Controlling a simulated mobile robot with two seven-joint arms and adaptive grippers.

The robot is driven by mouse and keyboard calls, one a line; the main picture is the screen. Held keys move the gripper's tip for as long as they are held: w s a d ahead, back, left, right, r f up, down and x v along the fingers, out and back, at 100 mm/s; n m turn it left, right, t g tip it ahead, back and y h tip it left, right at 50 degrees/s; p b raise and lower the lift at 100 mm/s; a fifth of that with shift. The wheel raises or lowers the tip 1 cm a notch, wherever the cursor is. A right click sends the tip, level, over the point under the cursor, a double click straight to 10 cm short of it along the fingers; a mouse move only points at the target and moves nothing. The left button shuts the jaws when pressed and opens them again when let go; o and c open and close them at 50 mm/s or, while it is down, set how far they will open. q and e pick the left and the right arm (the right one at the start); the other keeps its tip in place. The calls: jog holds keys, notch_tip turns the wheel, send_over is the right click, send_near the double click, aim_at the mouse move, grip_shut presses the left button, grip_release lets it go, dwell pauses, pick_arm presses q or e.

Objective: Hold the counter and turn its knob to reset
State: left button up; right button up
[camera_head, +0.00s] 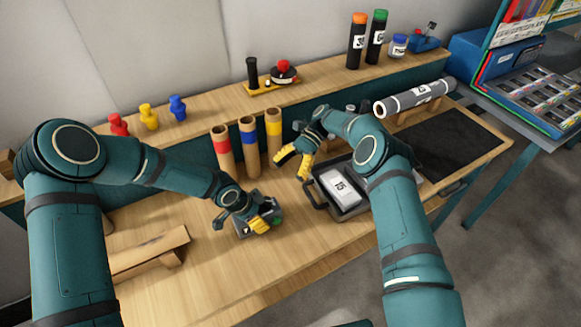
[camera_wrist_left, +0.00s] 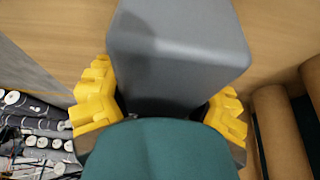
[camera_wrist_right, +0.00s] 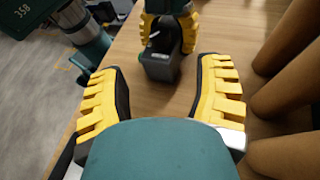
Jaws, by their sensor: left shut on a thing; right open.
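The counter is a small dark grey box (camera_head: 242,232) on the table front, left of centre. My left gripper (camera_head: 259,224) is shut on it, with yellow fingers on two sides. In the left wrist view the grey counter (camera_wrist_left: 180,55) fills the space between the fingers (camera_wrist_left: 160,108). A green spot shows at its right end in the head view; I cannot tell whether this is the knob. My right gripper (camera_head: 295,164) is open and empty, above the table up and right of the counter. The right wrist view shows the counter (camera_wrist_right: 160,68) beyond its spread fingers (camera_wrist_right: 165,90).
Three cardboard tubes with red (camera_head: 222,152), blue (camera_head: 249,147) and yellow (camera_head: 273,138) bands stand behind the counter. A dark tray (camera_head: 318,192) holding a grey box marked 15 (camera_head: 342,187) lies to the right. A wooden stand (camera_head: 150,252) is at the left.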

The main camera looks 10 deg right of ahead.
jog(key=shift+w+d+r, duration=0.1)
jog(key=shift+d, duration=0.1)
dwell(0.3)
jog(key=m+t+h, duration=0.2)
jog(key=m+t, duration=0.1)
jog(key=t, duration=0.3)
send_near(267, 200)
jog(key=x, duration=1)
jog(key=shift+a, duration=0.15)
grip_shut()
